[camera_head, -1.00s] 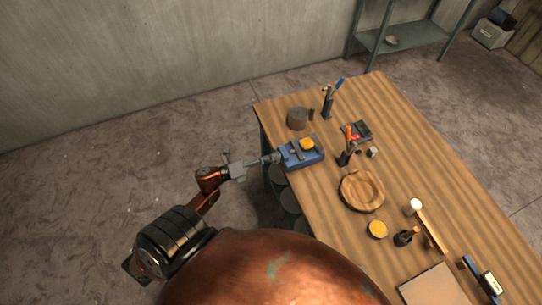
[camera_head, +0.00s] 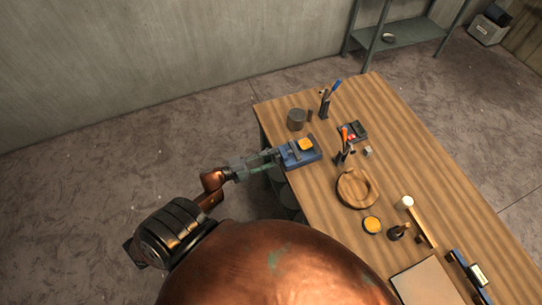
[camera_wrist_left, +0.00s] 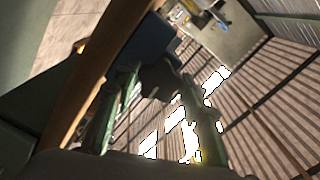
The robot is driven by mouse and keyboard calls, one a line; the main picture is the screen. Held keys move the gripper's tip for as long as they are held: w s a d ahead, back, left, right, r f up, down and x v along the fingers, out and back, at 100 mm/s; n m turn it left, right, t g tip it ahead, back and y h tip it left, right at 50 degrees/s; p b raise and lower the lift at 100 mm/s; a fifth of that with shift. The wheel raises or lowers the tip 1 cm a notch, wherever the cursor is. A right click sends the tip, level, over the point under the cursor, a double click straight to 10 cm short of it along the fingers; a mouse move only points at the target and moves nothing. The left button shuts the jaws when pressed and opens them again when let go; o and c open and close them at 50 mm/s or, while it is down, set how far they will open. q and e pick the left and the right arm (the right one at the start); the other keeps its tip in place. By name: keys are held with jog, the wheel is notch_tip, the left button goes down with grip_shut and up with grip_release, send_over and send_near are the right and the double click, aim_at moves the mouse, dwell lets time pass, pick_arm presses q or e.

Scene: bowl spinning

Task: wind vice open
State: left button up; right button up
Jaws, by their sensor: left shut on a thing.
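The blue vice (camera_head: 301,153) is fixed at the left edge of the wooden table, with a yellow round piece (camera_head: 306,144) at its jaws. My left gripper (camera_head: 268,160) reaches in from the left at the vice's outer end and is shut on the vice handle, which is hardly visible in the head view. In the left wrist view, the two greenish fingers stand either side of a dark part, the vice handle (camera_wrist_left: 160,80), with the blue vice body (camera_wrist_left: 150,42) beyond. My right gripper is not in view.
On the wooden table (camera_head: 420,180) are a grey cylinder (camera_head: 296,120), a tool holder (camera_head: 325,104), a wooden bowl (camera_head: 355,189), a yellow tin (camera_head: 372,224) and a mallet (camera_head: 417,218). Open floor lies left of the table.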

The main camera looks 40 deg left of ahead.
pick_arm(q)
jog(key=n+p, duration=0.1)
jog(key=n, duration=0.2)
jog(key=shift+n+p, duration=0.4)
jog(key=shift+s+d+f+n+p, duration=0.1)
jog(key=shift+n+p, duration=1)
jog(key=shift+n, duration=2.15)
jog(key=shift+s+d+f+n+p, duration=0.1)
jog(key=shift+n+p, duration=1)
jog(key=shift+n, duration=2.15)
jog(key=o, duration=1.2)
jog(key=shift+w+r, duration=0.1)
jog(key=shift+c, duration=0.2)
jog(key=shift+a, duration=0.1)
